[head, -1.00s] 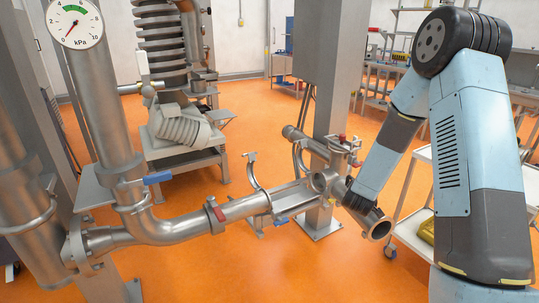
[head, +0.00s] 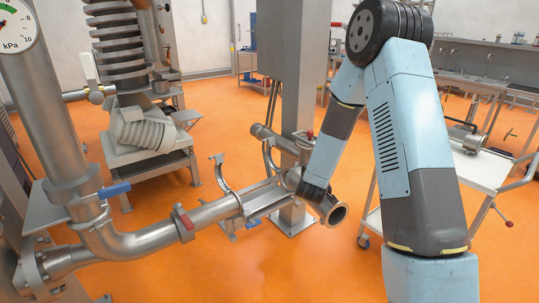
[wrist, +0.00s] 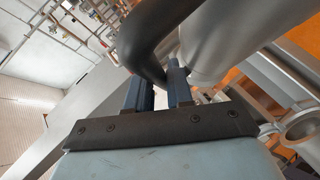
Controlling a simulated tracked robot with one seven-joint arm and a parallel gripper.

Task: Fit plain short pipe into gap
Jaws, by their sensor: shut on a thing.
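The fixed pipe (head: 212,212) comes in from the left and ends near an open curved clamp (head: 223,178). The held pipe's far end is partly hidden.
A grey post (head: 290,80) stands just behind my gripper. A red-handled clamp (head: 184,224) and a blue-handled valve (head: 113,190) sit on the left pipework. A white cart (head: 485,170) with a metal part (head: 467,138) stands at the right. The orange floor in front is clear.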

